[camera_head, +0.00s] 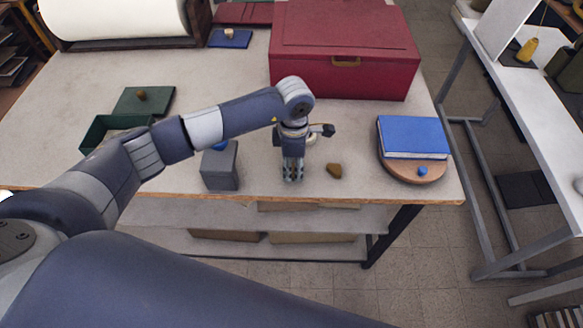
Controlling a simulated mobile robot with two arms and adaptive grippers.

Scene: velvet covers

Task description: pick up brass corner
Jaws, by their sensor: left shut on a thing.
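My left gripper (292,172) points straight down at the front of the pale table. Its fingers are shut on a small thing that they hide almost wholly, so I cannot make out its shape. Its tips are at or just above the table top, near the front edge. A small brown-gold piece (334,171) lies on the table just right of the gripper, apart from it. I cannot tell for sure whether this piece is a brass corner. My right gripper is not in view.
A grey block (220,167) stands left of the gripper. A blue book (413,136) lies on a round wooden board (398,169) at right. A red box (344,70) stands behind. A green open box (92,132) and its lid (130,105) lie at left.

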